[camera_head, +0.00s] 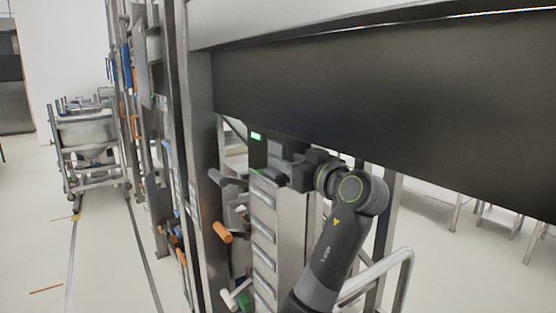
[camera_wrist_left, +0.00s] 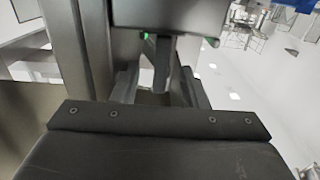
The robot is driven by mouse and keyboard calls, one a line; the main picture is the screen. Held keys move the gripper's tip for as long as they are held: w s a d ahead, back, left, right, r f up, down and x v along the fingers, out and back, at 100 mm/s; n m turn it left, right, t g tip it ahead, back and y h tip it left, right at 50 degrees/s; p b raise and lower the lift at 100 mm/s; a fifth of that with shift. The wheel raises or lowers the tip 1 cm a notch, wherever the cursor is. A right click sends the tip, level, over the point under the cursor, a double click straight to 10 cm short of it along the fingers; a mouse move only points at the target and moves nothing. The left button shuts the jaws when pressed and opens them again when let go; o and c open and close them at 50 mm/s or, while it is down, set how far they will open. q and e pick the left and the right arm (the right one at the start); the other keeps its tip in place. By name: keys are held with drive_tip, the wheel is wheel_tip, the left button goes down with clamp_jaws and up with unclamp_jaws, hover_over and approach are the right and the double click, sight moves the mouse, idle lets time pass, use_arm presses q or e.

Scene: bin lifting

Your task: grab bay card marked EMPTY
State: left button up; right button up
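I cannot make out a bay card marked EMPTY in either view. My left gripper (camera_head: 277,163) is at the upper part of a tall grey cabinet with stacked drawer fronts (camera_head: 263,222), close to a dark unit with a small green light (camera_head: 256,136). In the left wrist view its two fingers (camera_wrist_left: 160,88) stand apart. A dark upright piece (camera_wrist_left: 161,62) shows between them, with visible gaps on both sides. The green light (camera_wrist_left: 145,36) is just above it. My right gripper is not in view.
A wide dark beam (camera_head: 380,95) crosses above my left arm. A metal upright (camera_head: 200,170) stands left of the cabinet, with an orange-ended handle (camera_head: 222,232) beside it. A bent metal rail (camera_head: 385,265) is right of my arm. Floor at far left is mostly open, with a wheeled metal cart (camera_head: 92,140).

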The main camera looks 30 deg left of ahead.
sight(285, 157)
use_arm(q)
drive_tip(key=p+x, duration=0.2)
drive_tip(key=x, duration=0.1)
drive_tip(key=shift+a+r, duration=0.2)
drive_tip(key=shift+a, duration=0.1)
drive_tip(key=shift+w+a+f, duration=0.15)
drive_tip(key=shift+a, duration=0.2)
drive_tip(key=shift+d, duration=0.1)
drive_tip(key=shift+c, duration=0.9)
clamp_jaws()
